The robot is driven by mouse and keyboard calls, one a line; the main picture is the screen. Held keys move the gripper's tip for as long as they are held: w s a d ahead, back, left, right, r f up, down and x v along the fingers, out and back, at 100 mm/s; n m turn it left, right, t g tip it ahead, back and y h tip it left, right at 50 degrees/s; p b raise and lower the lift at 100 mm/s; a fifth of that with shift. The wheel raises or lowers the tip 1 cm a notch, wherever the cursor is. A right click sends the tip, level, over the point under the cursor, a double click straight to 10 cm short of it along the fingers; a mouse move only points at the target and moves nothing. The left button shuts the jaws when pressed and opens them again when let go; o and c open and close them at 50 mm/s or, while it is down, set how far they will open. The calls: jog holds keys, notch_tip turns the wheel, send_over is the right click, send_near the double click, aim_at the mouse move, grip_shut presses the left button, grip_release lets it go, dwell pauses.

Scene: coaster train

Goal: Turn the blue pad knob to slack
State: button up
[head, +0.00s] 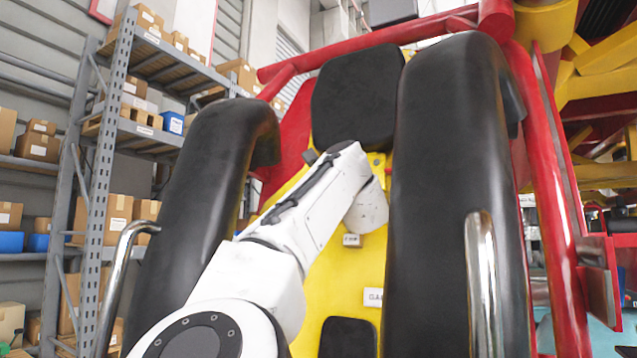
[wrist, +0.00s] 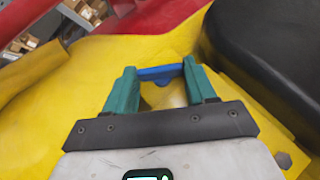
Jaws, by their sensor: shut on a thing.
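The blue pad knob (wrist: 160,73) shows in the wrist view as a flat blue bar on the yellow panel (wrist: 95,75). My gripper (wrist: 159,78) has teal fingers, one at each end of the bar, and is shut on the knob. The knob's lower part shows between the fingers. I cannot tell which setting it points to. In the head view my white arm reaches up between the black shoulder pads to the yellow seat back (head: 340,275), and the arm hides the knob and my gripper there.
The left shoulder pad (head: 205,190) and right shoulder pad (head: 440,190) flank my arm closely. A black headrest (head: 355,95) is above it. Metal handles (head: 482,285) and red frame tubes (head: 565,200) stand at the sides. Shelves with boxes (head: 130,130) are at the left.

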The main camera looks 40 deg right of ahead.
jog(key=shift+r+n+g+y, duration=0.15)
jog(key=shift+n+g+y, duration=0.35)
jog(key=shift+n+y, duration=0.7)
jog(key=o, duration=0.8)
jog(key=shift+w, duration=0.1)
jog(key=shift+c, duration=0.2)
